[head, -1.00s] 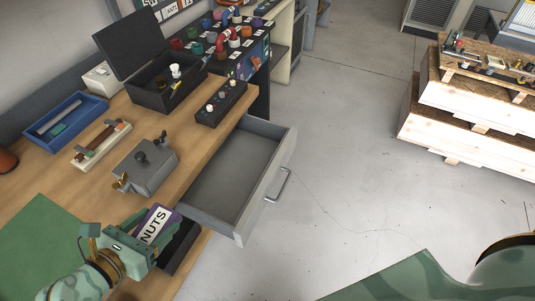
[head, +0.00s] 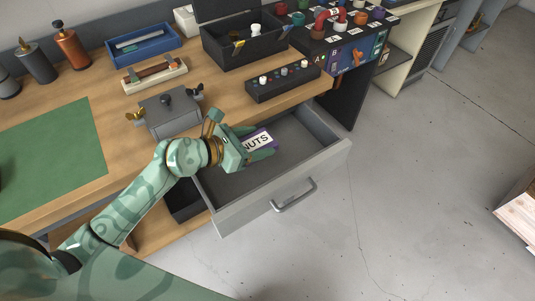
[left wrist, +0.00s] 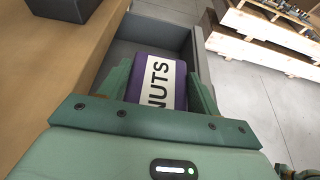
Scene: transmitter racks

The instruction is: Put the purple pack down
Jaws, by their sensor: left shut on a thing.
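The purple pack (head: 258,139) has a white label; "NUTS" reads on it in part. My left gripper (head: 252,145) is shut on the pack and holds it over the open grey drawer (head: 285,186). In the left wrist view the pack (left wrist: 179,76) sits between the two fingers of my left gripper (left wrist: 162,90), with the drawer (left wrist: 150,27) beyond it. I cannot tell whether the pack touches the drawer floor. My right gripper is not in view.
On the bench stand a grey box with wing nuts (head: 172,117), a black knob strip (head: 283,82), an open black box (head: 243,47) and a blue tray (head: 143,45). A green mat (head: 50,150) lies at left. The rest of the drawer looks empty.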

